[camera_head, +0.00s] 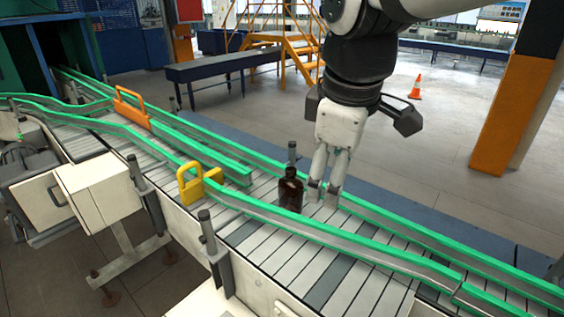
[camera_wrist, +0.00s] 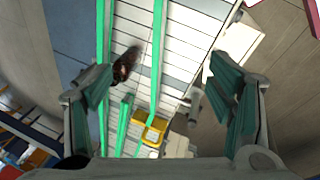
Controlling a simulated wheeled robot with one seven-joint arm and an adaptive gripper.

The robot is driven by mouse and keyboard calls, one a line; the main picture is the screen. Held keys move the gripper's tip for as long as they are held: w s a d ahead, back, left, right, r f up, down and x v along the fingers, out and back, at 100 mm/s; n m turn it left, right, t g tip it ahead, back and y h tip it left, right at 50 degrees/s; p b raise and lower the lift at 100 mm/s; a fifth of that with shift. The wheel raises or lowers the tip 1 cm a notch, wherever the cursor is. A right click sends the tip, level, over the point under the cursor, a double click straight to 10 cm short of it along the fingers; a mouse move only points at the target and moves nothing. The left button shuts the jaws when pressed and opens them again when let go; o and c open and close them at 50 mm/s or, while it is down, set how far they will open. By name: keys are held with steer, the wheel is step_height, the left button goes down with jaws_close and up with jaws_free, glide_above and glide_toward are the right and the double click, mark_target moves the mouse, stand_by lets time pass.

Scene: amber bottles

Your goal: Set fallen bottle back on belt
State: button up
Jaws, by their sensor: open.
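A dark amber bottle (camera_head: 290,190) stands upright on the slatted conveyor belt (camera_head: 280,250), between the green-edged rails. My gripper (camera_head: 325,193) points down over the belt, just to the right of the bottle in the head view. Its fingers are open and nothing is held between them. In the wrist view the bottle (camera_wrist: 125,65) shows beyond the tip of the left finger of my open gripper (camera_wrist: 160,78). I cannot tell how wide the gap between finger and bottle is.
Green-topped guide rails (camera_head: 400,250) run along both sides of the belt. A yellow bracket (camera_head: 190,188) and an orange bracket (camera_head: 131,108) stand at the rails farther left. A dark blue table (camera_head: 222,68) and a traffic cone (camera_head: 415,88) are on the floor behind.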

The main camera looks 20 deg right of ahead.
steer(key=s+f+m+t+y, duration=0.1)
steer(key=s+f+m, duration=0.2)
steer(key=s+m, duration=0.6)
steer(key=shift+m+t, duration=0.4)
steer(key=shift+m, duration=0.2)
steer(key=shift+d, duration=0.15)
steer(key=shift+c, duration=0.2)
